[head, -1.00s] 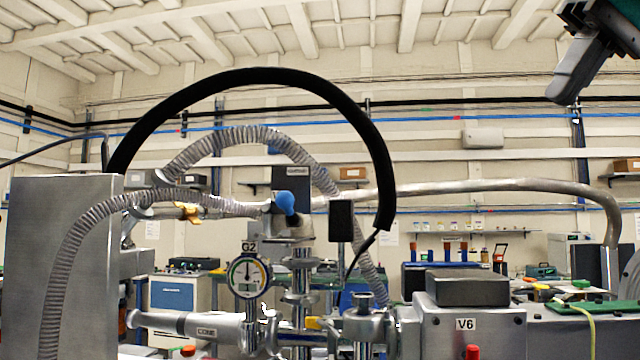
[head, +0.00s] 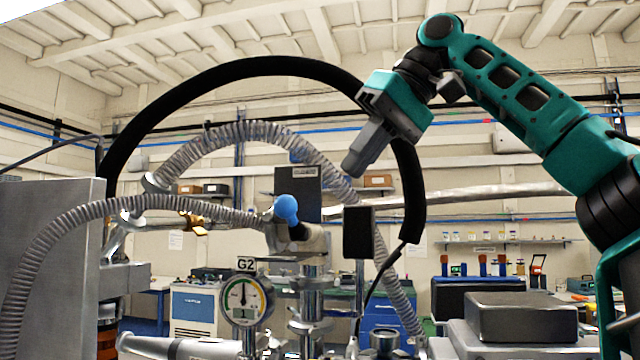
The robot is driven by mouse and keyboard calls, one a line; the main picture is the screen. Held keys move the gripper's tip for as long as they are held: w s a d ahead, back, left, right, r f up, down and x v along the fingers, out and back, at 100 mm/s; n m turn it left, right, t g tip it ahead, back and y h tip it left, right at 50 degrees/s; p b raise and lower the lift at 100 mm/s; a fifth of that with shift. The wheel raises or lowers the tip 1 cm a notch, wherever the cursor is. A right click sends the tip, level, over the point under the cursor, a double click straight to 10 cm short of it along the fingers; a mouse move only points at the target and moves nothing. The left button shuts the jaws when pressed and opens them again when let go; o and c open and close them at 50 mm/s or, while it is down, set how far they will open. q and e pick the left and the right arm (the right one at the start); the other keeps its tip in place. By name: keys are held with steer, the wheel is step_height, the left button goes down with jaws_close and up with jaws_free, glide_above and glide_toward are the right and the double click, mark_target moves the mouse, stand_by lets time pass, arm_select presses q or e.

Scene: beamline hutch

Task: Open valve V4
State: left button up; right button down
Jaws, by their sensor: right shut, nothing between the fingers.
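No V4 label is readable in the head view. A valve-like fitting with a rounded blue knob (head: 287,208) sits on top of the metal pipework in the middle, and I cannot tell from a label whether it is V4. My right gripper (head: 353,167) reaches in from the right, its fingers shut and empty, pointing down and left. In the picture it is above and to the right of the blue knob, apart from it. My left gripper is not in view.
A thick black hose (head: 265,66) arches over the pipework, passing by my right gripper in the picture. A ribbed metal hose (head: 240,133) arches below it. Gauge G2 (head: 243,301) stands in front, left of the column. A black box (head: 358,232) is right of the knob.

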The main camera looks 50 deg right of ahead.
mark_target(292, 220)
steer(key=w+a+f, duration=0.3)
steer(key=w+a, duration=0.1)
steer(key=shift+w+f, duration=0.2)
steer(key=shift+f, duration=0.2)
